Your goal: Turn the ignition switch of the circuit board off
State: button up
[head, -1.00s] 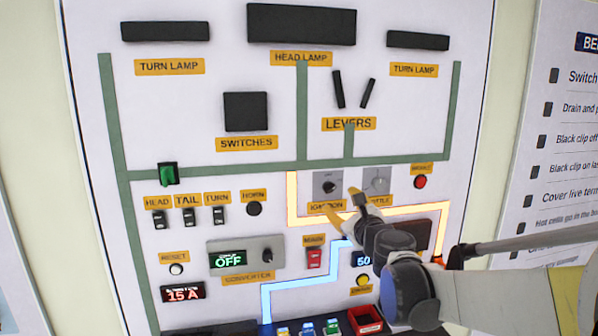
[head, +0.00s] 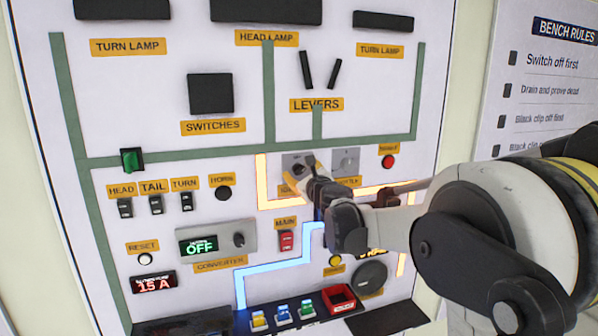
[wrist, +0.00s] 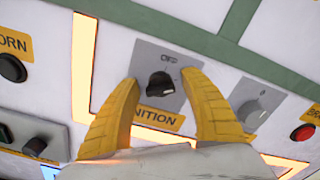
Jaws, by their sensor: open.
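The ignition switch is a black knob (wrist: 160,84) on a grey plate (wrist: 148,56), with a yellow IGNITION label below it. In the head view its plate (head: 292,160) shows at the middle of the board, with the knob partly hidden by my gripper (head: 309,170). In the wrist view my gripper (wrist: 161,82) is open, its two yellow fingers on either side of the knob with gaps between. I cannot tell how far the fingertips stand from the plate. The circuit board (head: 160,75) is a white upright panel.
Right of the ignition plate is a similar grey plate with a grey knob (wrist: 252,108). Beyond it is a red button (head: 388,161). A glowing orange line (head: 262,180) runs round the ignition plate. Several small coloured pieces and a red bin (head: 338,298) sit low on the board.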

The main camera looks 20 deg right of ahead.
jog(key=c, duration=1.2)
jog(key=shift+o, duration=0.2)
jog(key=shift+n, duration=0.4)
jog(key=n+p, duration=0.1)
jog(key=n, duration=0.3)
jog(key=shift+a+n, duration=0.1)
jog(key=shift+n, duration=0.3)
jog(key=n, duration=0.6)
jog(key=shift+f+p, duration=0.15)
jog(key=shift+p, duration=0.15)
jog(key=shift+n, duration=0.3)
jog(key=o, duration=1.2)
jog(key=shift+c, duration=0.2)
